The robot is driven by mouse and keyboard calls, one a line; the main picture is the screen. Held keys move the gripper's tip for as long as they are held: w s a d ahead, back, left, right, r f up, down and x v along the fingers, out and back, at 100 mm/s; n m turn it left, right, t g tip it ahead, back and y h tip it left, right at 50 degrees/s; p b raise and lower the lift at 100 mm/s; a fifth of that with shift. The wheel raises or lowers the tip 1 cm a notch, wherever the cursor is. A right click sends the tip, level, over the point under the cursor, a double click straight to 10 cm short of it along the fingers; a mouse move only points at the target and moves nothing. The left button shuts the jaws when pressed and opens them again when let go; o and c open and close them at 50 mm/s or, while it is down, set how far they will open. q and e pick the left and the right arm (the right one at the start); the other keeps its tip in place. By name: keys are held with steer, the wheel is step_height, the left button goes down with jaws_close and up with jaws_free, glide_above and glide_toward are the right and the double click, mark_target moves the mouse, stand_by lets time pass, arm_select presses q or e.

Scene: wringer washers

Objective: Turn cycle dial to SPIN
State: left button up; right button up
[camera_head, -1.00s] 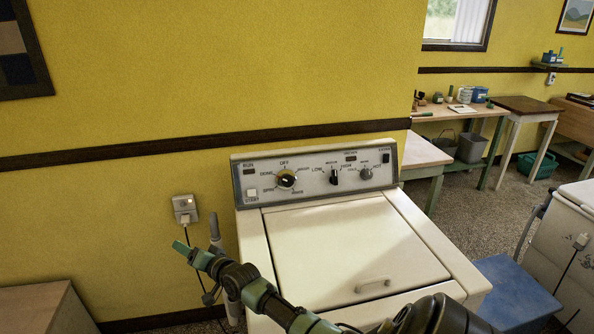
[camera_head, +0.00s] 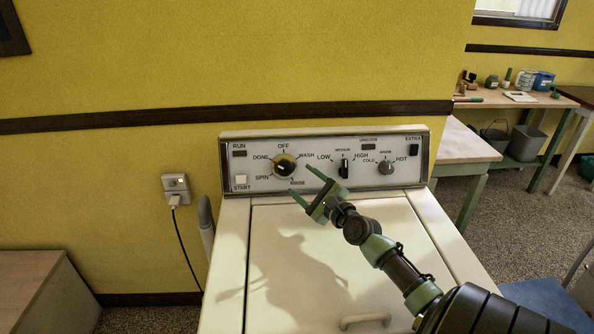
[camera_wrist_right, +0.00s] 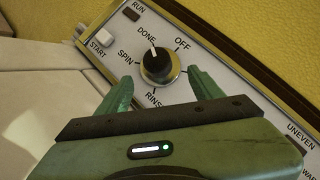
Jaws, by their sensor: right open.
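The cycle dial (camera_head: 284,165) is a round black knob with a bright rim at the left of the washer's control panel (camera_head: 222,150). It also shows in the right wrist view (camera_wrist_right: 157,65), where its white mark points toward DONE. SPIN is printed at the dial's lower left in the head view. My right gripper (camera_head: 301,182) is open, its green fingers just right of and below the dial. In the right wrist view, the open fingers (camera_wrist_right: 157,78) flank the dial's lower side, with nothing between them; contact cannot be told. My left gripper is out of view.
The START button (camera_head: 240,180) is left of the dial. A centre selector (camera_head: 345,167) and a temperature knob (camera_head: 386,168) are to its right. The closed lid (camera_head: 330,270) lies below the panel. A wall outlet (camera_head: 176,187) with a cord is at left.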

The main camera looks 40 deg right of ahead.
mark_target(288, 171)
steer(key=shift+w+a+r, duration=0.15)
steer(key=shift+w, duration=0.95)
steer(key=w, duration=0.3)
steer(key=w+d+b, duration=0.1)
steer(key=shift+w+d+f, duration=0.1)
steer(key=shift+w+f, duration=0.2)
steer(key=shift+w, duration=0.05)
steer(key=shift+w+r, duration=0.1)
steer(key=shift+w, duration=0.3)
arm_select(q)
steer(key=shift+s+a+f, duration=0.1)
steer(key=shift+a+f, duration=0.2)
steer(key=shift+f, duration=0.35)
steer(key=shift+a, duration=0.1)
arm_select(e)
steer(key=c, duration=1.4)
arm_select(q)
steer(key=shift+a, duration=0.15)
arm_select(e)
steer(key=shift+n, duration=0.4)
